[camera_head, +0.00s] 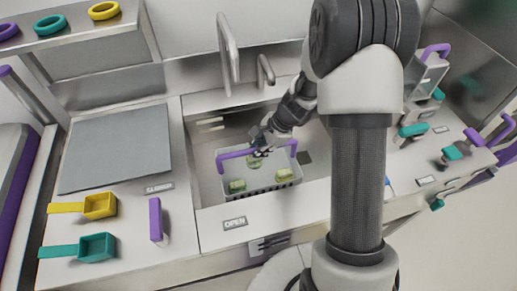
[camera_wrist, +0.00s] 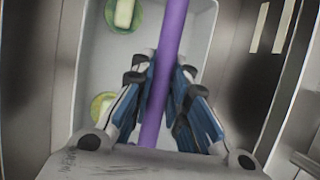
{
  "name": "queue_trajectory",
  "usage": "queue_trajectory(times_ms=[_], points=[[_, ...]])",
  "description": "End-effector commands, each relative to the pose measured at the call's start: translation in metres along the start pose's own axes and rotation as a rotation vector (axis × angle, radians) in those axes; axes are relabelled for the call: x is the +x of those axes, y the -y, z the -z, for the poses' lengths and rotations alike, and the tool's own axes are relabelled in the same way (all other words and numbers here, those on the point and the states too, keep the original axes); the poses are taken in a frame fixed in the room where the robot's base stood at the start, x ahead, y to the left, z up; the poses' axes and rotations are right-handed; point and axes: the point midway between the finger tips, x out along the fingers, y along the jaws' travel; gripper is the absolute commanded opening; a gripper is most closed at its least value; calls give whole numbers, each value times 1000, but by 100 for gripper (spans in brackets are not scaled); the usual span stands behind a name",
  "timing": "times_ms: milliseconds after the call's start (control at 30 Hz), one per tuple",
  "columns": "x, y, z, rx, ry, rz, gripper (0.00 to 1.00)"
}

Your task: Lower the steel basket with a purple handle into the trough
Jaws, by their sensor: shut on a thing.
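The steel basket (camera_head: 259,184) with its purple handle (camera_head: 237,154) is inside the trough (camera_head: 203,163) in the head view, with a few green and pale pieces in it. My gripper (camera_head: 262,146) is above the basket, shut on the purple handle. In the wrist view the handle (camera_wrist: 165,70) runs between the two fingers of my gripper (camera_wrist: 163,85), and the basket's inside (camera_wrist: 92,68) lies below. Two green and pale pieces show there. My arm hides the trough's right part in the head view. Whether the basket touches the trough floor I cannot tell.
An "OPEN" label (camera_head: 235,223) is on the front edge. A grey board (camera_head: 117,150) lies left, with a yellow scoop (camera_head: 98,206) and a teal scoop (camera_head: 94,247) in front. A purple lever (camera_head: 155,219) stands near the trough. Two taps (camera_head: 228,55) rise behind it.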

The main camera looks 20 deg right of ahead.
Motion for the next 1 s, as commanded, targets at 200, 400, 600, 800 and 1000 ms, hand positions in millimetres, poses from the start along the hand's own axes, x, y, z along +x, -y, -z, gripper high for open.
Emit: queue_trajectory(times_ms=[200, 400, 600, 800, 1000], points=[[-1, 1, 0, -1, 0, 2, 0], [2, 0, 1, -1, 0, 2, 0], [5, 0, 2, -1, 0, 2, 0], [9, -1, 4, -1, 0, 2, 0], [10, -2, 4, -1, 0, 2, 0]])
